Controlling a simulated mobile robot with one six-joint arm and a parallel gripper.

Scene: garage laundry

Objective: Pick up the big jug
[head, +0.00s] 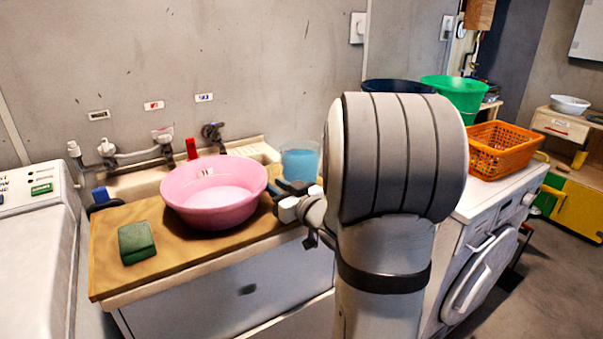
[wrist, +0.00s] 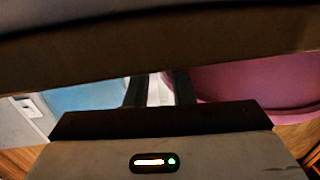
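The big jug appears to be the clear container with blue contents (head: 299,164), standing behind the right end of the wooden board by the sink. Blue, likely the same jug, fills the left of the wrist view (wrist: 88,97). My gripper (head: 285,188) is low, just in front of the jug and right of the pink basin. In the wrist view its two dark fingers (wrist: 159,90) stand apart with a pale strip between them. I cannot tell whether that strip is part of the jug. My arm hides some of the area, and no handle is clear.
The pink basin (head: 214,192) sits close left of my gripper; its side also shows in the wrist view (wrist: 255,82). A green sponge (head: 136,242) lies on the wooden board (head: 190,252). Taps (head: 162,140) line the wall. An orange basket (head: 503,150) stands on the washer at right.

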